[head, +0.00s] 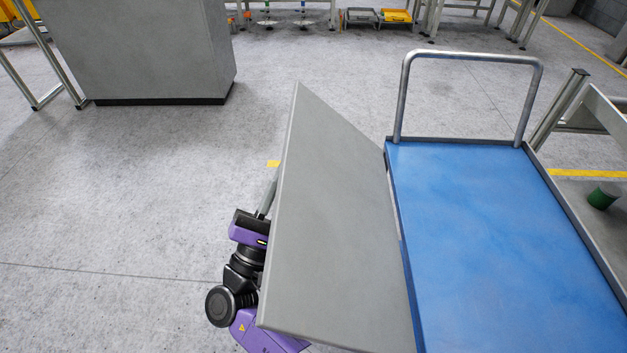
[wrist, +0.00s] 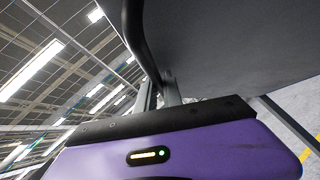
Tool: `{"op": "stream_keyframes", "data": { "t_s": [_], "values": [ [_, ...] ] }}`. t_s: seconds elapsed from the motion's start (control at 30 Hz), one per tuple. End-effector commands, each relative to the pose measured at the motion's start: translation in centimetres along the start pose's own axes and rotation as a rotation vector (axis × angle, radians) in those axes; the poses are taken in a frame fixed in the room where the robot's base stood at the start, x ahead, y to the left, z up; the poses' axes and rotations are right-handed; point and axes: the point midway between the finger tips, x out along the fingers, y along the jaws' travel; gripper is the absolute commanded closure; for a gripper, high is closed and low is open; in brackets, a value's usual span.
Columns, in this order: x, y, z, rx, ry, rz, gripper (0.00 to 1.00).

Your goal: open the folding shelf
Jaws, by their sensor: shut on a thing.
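The folding shelf (head: 335,220) is a flat grey panel along the left side of the blue cart (head: 490,240). It is tilted, with its outer left edge raised. My gripper is at the shelf's outer left side, and the panel hides part of my arm in the head view. In the wrist view, my gripper (wrist: 162,94) is shut at a dark curved bar (wrist: 143,45) by the dark underside of the shelf (wrist: 230,50). The exact contact is partly hidden by the gripper body.
The cart has a metal push handle (head: 470,57) at its far end. A grey cabinet (head: 145,45) stands at the back left. The floor to the left is clear.

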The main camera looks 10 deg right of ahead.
Motion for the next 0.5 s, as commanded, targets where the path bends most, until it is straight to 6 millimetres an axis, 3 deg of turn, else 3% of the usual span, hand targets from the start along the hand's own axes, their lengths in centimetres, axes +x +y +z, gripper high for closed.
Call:
{"op": "stream_keyframes", "data": {
  "t_s": [0.03,0.1,0.5],
  "values": [
    [-1.6,-0.7,-1.6,-0.035,-0.001,0.032,1.0],
    [-3.0,-0.7,-3.0,-0.082,-0.001,0.08,1.0],
    [-9.6,-2.9,-9.5,-0.253,-0.003,0.254,1.0]
  ]
}}
